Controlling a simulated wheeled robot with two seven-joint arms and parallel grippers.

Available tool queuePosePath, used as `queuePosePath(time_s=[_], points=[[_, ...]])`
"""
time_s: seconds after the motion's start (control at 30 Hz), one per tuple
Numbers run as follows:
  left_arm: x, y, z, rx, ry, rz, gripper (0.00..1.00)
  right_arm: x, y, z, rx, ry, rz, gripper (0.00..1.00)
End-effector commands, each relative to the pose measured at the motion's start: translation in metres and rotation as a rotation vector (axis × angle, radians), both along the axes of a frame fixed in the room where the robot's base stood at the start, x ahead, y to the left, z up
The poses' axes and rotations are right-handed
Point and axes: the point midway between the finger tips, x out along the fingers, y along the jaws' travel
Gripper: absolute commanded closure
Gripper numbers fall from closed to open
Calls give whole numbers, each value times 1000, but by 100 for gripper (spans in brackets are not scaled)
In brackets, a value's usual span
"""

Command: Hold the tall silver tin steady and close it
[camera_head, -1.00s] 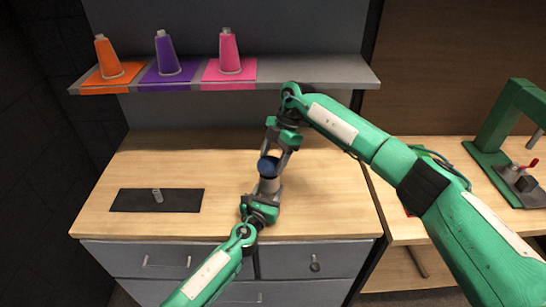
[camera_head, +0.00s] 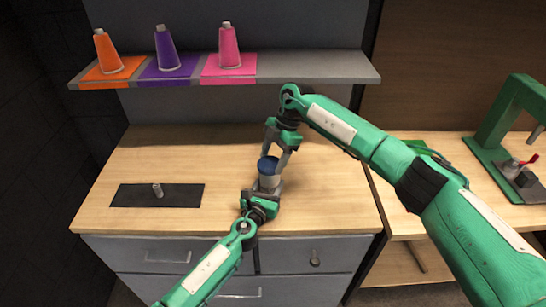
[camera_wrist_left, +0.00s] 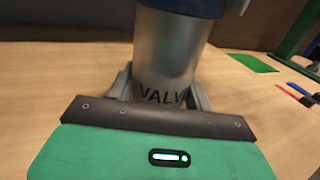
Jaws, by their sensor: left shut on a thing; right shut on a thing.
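The tall silver tin (camera_head: 269,183) stands on the wooden worktop, right of its middle. Dark letters show on its side in the left wrist view (camera_wrist_left: 165,60). A blue lid (camera_head: 267,164) is on its top; in the left wrist view the lid (camera_wrist_left: 185,6) is cut off by the upper edge. My left gripper (camera_head: 264,192) is shut around the tin's lower body from the front. My right gripper (camera_head: 276,158) reaches down from above and is shut on the blue lid. Whether the lid is fully seated cannot be told.
A small grey cylinder (camera_head: 157,189) is on a black mat (camera_head: 185,195) at left. A green press (camera_head: 500,120) is at far right. The worktop's back left is clear.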

Motion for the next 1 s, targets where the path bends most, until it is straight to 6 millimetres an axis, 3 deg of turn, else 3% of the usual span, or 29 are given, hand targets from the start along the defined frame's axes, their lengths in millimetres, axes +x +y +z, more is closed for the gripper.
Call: queuePosePath(time_s=[0.53,0.57,0.67,1.0], points=[[0,0,-1,0,1,0,89,0,0,-11,0,0,0,57],[0,0,-1,0,1,0,100,0,0,-11,0,0,0,57],[0,0,-1,0,1,0,100,0,0,-11,-1,-1,-23,57],[0,0,-1,1,1,0,100,-5,-3,-12,-5,-6,-426,57]])
